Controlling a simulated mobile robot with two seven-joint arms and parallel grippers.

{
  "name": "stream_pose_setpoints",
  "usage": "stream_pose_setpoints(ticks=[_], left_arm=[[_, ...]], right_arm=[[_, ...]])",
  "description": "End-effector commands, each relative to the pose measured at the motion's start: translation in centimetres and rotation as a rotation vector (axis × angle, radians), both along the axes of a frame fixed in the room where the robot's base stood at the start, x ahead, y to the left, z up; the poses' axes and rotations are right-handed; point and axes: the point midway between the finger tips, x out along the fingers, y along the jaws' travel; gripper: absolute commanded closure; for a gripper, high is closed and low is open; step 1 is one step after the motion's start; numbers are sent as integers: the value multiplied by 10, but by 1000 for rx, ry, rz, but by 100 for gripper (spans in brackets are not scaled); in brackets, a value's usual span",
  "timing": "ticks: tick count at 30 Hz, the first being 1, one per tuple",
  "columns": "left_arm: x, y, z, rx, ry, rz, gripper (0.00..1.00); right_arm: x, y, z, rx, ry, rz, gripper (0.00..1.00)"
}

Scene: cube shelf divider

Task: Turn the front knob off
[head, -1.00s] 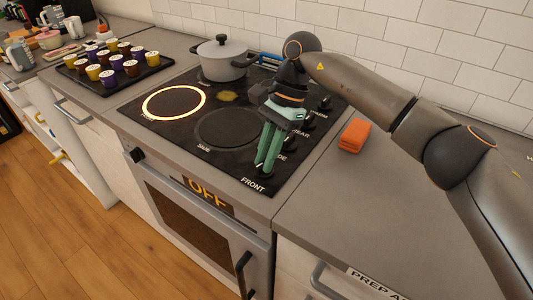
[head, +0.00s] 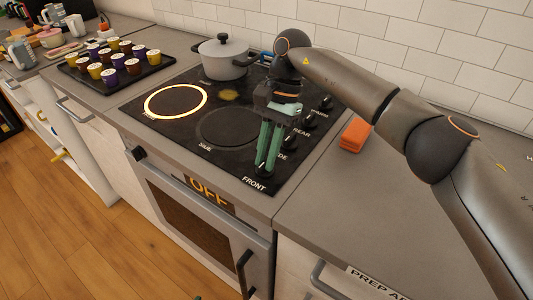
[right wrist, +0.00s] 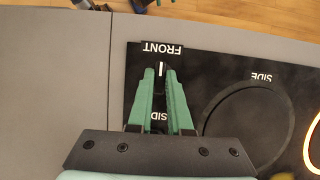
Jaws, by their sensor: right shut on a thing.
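The front knob (right wrist: 160,70) is a small dark knob with a white line, beside the FRONT label (head: 253,184) on the black cooktop. In the right wrist view the white line points straight at the label. My right gripper (head: 263,171) has its green fingers down on the knob, one on each side, shut on it; they hide most of it in the head view. One burner ring (head: 175,101) at the left glows orange; the nearer ring (head: 228,127) is dark. Only a green sliver, perhaps my left gripper (head: 197,297), shows at the bottom edge.
More knobs (head: 310,124) run in a row behind my right gripper along the cooktop's right edge. A grey pot (head: 222,60) stands at the back. An orange block (head: 354,135) lies on the right counter. A tray of cups (head: 115,66) is at the left.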

Motion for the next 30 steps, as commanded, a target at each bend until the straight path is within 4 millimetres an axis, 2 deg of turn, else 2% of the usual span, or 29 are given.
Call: stream_pose_setpoints(ticks=[1, 2, 9, 20, 30], left_arm=[[0, 0, 0, -1, 0, 1, 50], [0, 0, 0, -1, 0, 1, 50], [0, 0, 0, 0, 1, 1, 50], [0, 0, 0, 0, 2, 1, 50], [1, 0, 9, -2, -7, 2, 50]], right_arm=[[0, -1, 0, -2, -2, 2, 100], [0, -1, 0, -2, -2, 2, 80], [0, 0, 0, -1, -2, 0, 53], [2, -1, 5, -1, -2, -1, 52], [19, -13, 59, -1, -4, -3, 52]])
